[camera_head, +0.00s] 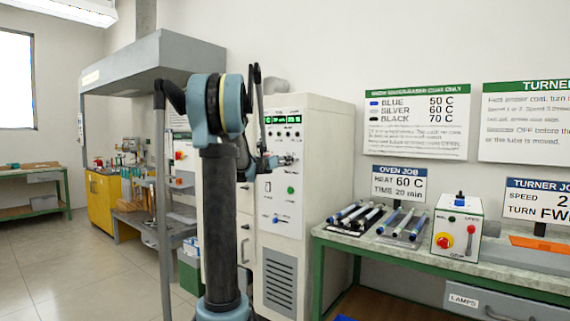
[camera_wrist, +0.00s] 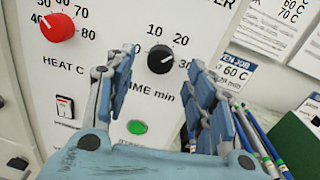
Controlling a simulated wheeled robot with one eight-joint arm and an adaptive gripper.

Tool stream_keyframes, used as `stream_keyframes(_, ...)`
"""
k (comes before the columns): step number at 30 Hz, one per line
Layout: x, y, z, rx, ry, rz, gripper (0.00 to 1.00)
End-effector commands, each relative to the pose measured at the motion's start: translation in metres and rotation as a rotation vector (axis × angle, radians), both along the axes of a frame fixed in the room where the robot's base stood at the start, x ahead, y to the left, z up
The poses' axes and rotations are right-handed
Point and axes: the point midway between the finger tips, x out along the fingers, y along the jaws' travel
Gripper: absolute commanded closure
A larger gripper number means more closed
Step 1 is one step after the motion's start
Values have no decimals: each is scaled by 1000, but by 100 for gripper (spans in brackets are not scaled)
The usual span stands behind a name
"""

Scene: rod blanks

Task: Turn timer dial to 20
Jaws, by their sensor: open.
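The black timer dial (camera_wrist: 161,59), marked "TIME min", sits on the white oven panel (camera_wrist: 105,20). The numbers 10, 20 and 30 show around its upper and right side. A small light mark shows on its face, but I cannot read its setting surely. My gripper (camera_wrist: 161,66) is open, with one finger left and one right of the dial in the wrist view; I cannot tell whether they touch it. In the head view my gripper (camera_head: 272,161) is at the oven's front (camera_head: 290,230), and the dial is too small to make out.
A red heat dial (camera_wrist: 57,27) is left of the timer dial, with a green button (camera_wrist: 137,127) below it and a rocker switch (camera_wrist: 64,107) lower left. The oven job sign (camera_head: 398,184) reads 60 C, 20 min. A green-framed bench (camera_head: 400,250) with rods stands right.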

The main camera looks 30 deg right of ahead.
Motion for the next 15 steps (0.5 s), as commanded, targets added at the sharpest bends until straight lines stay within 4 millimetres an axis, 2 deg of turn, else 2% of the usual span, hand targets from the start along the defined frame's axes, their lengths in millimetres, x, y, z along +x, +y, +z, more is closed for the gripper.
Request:
stream_keyframes(6,13,-27,0,0,0,-1,50)
stream_keyframes(15,19,-38,0,0,0,1,50)
